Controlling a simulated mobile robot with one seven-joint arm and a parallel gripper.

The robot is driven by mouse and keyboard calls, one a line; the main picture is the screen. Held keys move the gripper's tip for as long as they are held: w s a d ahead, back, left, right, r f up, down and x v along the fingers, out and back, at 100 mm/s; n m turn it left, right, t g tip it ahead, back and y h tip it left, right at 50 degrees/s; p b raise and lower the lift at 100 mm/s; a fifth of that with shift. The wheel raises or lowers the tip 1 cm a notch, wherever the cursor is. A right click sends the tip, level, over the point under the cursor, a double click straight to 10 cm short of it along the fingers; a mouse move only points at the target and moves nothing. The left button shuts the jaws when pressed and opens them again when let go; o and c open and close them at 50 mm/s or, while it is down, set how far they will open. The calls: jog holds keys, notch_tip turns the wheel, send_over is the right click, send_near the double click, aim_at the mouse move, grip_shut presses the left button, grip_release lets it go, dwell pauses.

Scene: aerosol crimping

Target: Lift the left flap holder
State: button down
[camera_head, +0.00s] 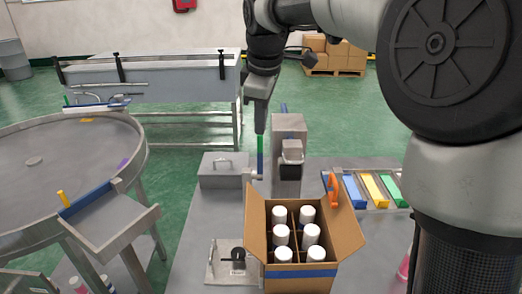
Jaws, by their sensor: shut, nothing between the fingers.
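An open cardboard box (301,284) with several white-capped cans stands on the grey table at the lower middle. Its left flap (255,222) is folded outward. An orange clip-like piece (332,186) stands at the box's right back corner. I cannot make out a matching holder on the left flap. My gripper (260,130) points down behind and above the box. It is shut and appears empty. A green piece (260,143) with a blue part (260,165) below it shows right under the fingertips; I cannot tell whether they touch.
A grey machine column (289,150) stands just right of my gripper. A grey lidded box (223,171) is to its left. A small plate with a black part (238,254) lies left of the carton. Coloured bins (378,190) are at the right, a round table (60,170) at the left.

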aim_at(261, 141)
jog(key=w+f+n, duration=0.1)
jog(key=f, duration=0.2)
jog(key=w+f+n+b, duration=0.1)
jog(key=w+f, duration=0.1)
jog(key=f, duration=0.1)
jog(key=w+f, duration=0.2)
jog(key=f, duration=0.1)
jog(key=shift+w+n+t+h, duration=0.15)
jog(key=shift+n+t+h, duration=0.15)
jog(key=shift+n, duration=0.1)
jog(key=shift+w, duration=0.4)
